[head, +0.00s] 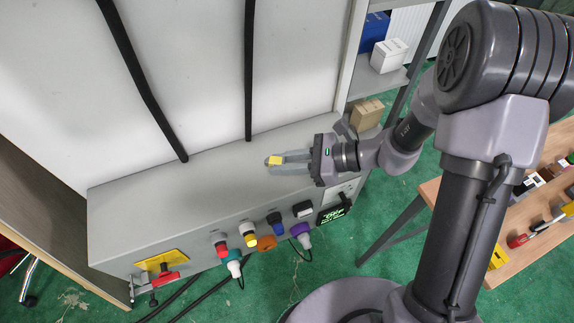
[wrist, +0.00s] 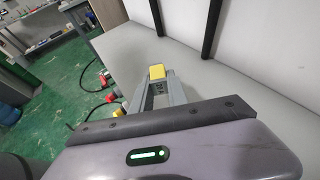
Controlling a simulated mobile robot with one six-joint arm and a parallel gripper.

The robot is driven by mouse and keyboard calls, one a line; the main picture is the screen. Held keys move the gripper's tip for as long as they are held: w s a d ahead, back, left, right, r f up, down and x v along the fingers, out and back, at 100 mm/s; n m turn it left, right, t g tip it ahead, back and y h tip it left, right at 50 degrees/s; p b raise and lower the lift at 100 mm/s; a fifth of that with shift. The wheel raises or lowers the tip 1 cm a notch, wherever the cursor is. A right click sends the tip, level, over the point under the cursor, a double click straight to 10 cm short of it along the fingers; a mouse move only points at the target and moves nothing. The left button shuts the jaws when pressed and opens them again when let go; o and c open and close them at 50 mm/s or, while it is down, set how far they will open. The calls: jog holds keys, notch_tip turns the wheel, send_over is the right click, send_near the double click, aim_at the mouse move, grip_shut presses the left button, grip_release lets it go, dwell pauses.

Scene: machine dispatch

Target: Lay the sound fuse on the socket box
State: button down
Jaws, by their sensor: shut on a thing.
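My gripper (head: 290,163) is over the top of the grey socket box (head: 190,195), with its fingers pointing left along the box. It is shut on a small yellow piece (head: 274,160), which I take to be the fuse. In the wrist view the yellow piece (wrist: 157,72) sits between the fingertips (wrist: 158,88), above the grey box top (wrist: 215,85). I cannot tell whether the fuse touches the box top. Its markings are too small to read.
Coloured plugs (head: 249,234) and a red switch on a yellow plate (head: 165,268) are on the box front. Two black cables (head: 248,70) run down the wall behind. A cardboard box (head: 367,114) stands beyond the right end. A wooden table (head: 520,262) with several small parts is at right. The box top's left is clear.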

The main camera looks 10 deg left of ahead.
aim_at(284, 177)
jog(key=shift+f+b, duration=1.65)
jog(key=shift+f, duration=0.25)
jog(key=shift+d+f, duration=0.1)
jog(key=shift+f, duration=0.1)
jog(key=shift+s+f+b, duration=0.15)
jog(key=shift+f+b, duration=0.15)
jog(key=shift+b, duration=0.05)
